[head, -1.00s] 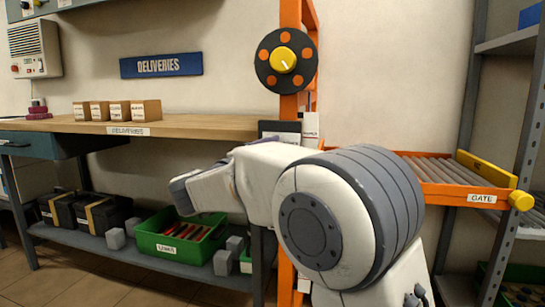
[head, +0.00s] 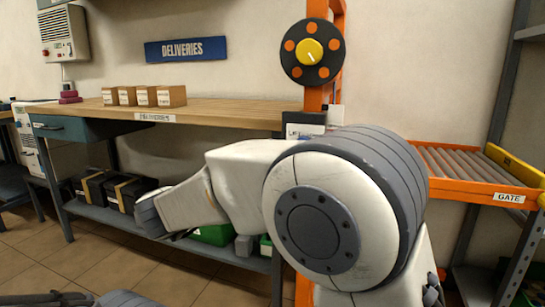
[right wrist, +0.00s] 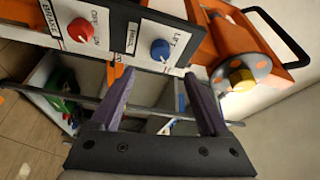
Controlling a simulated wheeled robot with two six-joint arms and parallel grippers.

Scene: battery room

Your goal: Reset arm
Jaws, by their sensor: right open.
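My right arm (head: 345,215) fills the middle of the head view; its forearm (head: 185,205) reaches left and down, in front of the bench's lower shelf. The right gripper's jaws do not show clearly there. In the right wrist view my right gripper (right wrist: 157,88) has its two purple fingers spread apart with nothing between them. A panel with a red knob (right wrist: 79,30) and a blue knob (right wrist: 160,50) shows just beyond the fingertips. Dark and grey parts, probably mine, show at the bottom left of the head view; I see no left gripper.
The deliveries bench (head: 225,112) holds several small boxes (head: 146,96). Black cases (head: 105,188) and a partly hidden green bin (head: 212,236) are on its lower shelf. An orange post bears a yellow-knobbed dial (head: 311,52). An orange roller rack (head: 475,192) stands right. Floor shows at lower left.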

